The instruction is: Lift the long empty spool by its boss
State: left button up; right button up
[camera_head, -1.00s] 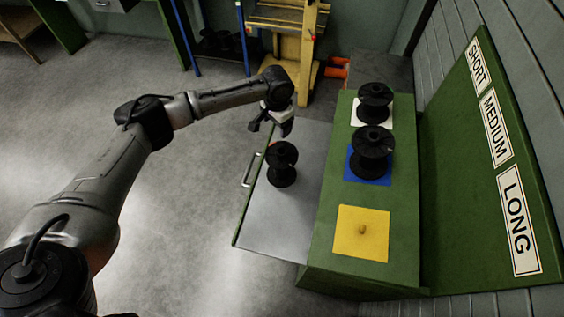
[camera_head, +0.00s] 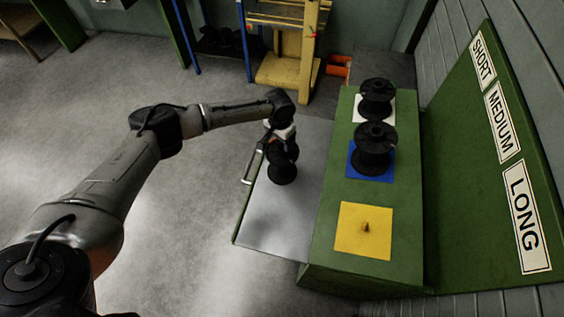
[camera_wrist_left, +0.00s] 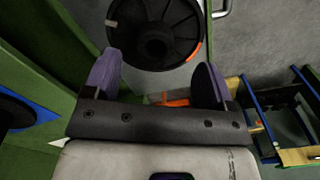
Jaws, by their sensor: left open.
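The black long spool (camera_head: 282,174) stands upright on the grey pull-out shelf (camera_head: 262,222). In the left wrist view its round flange (camera_wrist_left: 185,42) and dark centre boss (camera_wrist_left: 155,45) show from above, just beyond the fingertips. My left gripper (camera_head: 279,140) is at the spool's top in the head view and partly hides it. In the left wrist view my left gripper (camera_wrist_left: 159,70) is open, with purple fingers wide apart and nothing between them. I cannot tell whether it touches the spool. My right gripper is not in view.
Black spools stand on the white square (camera_head: 361,113) and the blue square (camera_head: 381,174) of the green bench (camera_head: 327,205). The yellow square (camera_head: 350,240) holds only a small peg. A sign board (camera_head: 460,200) reads SHORT, MEDIUM, LONG. The shelf's front part is clear.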

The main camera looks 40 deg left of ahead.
aim_at(281, 146)
pick_arm(q)
jog(key=f, duration=0.3)
jog(key=shift+w+d+f+b, duration=0.1)
jog(key=shift+d+f+b, duration=0.2)
jog(key=shift+b, duration=0.1)
jog(key=shift+f, duration=0.35)
jog(key=c, duration=1.4)
jog(key=shift+r, duration=0.15)
jog(key=shift+c, duration=0.2)
